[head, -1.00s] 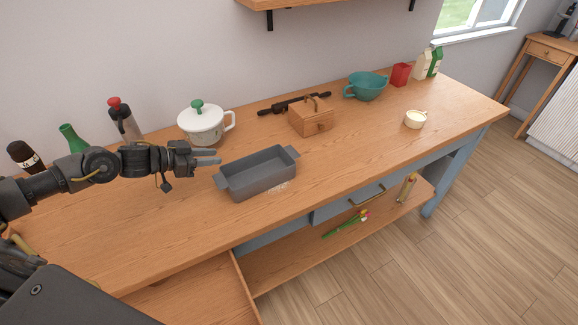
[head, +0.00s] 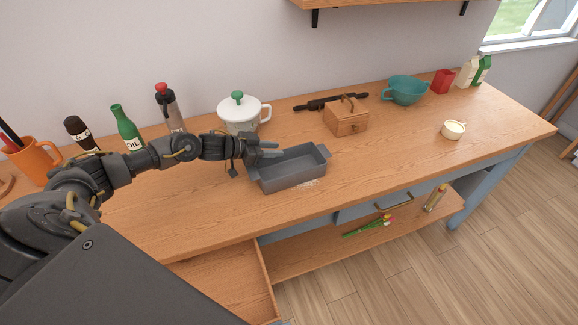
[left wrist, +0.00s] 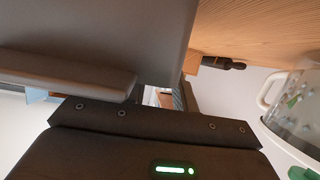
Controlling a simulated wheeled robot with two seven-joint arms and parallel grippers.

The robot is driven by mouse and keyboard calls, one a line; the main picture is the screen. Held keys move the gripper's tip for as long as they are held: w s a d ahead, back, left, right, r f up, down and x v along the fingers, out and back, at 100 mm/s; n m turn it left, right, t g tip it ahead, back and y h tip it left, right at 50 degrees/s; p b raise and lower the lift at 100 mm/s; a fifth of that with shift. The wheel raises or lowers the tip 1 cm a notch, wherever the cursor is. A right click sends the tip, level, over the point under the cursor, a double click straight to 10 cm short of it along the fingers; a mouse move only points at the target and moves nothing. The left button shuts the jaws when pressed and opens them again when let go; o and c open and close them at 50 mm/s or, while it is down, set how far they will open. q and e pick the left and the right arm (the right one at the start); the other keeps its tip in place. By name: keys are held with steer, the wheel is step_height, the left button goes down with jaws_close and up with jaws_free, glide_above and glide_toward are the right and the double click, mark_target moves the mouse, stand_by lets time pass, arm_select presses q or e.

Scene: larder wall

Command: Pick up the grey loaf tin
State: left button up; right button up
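The grey loaf tin (head: 292,176) sits upright on the wooden counter, with a lug at each short end. My left gripper (head: 274,151) is at the tin's left end, by the lug and rim. Its fingers look apart. It hides part of that end, and I cannot tell whether it touches the tin. In the left wrist view, the tin's wall (left wrist: 100,30) fills the upper left, close to the gripper (left wrist: 163,98). My right gripper is not in view.
A white pot (head: 239,118) with a green knob stands behind the gripper. A wooden box (head: 346,121) and a rolling pin (head: 312,105) lie right of it. Bottles (head: 127,130) stand at the left. The counter (head: 400,155) is clear right of the tin.

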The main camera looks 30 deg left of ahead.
arm_select(q)
steer(key=x, duration=0.2)
steer(key=shift+w+d+f, duration=0.1)
steer(key=shift+w, duration=0.15)
jaws_close()
steer(key=shift+r, duration=0.2)
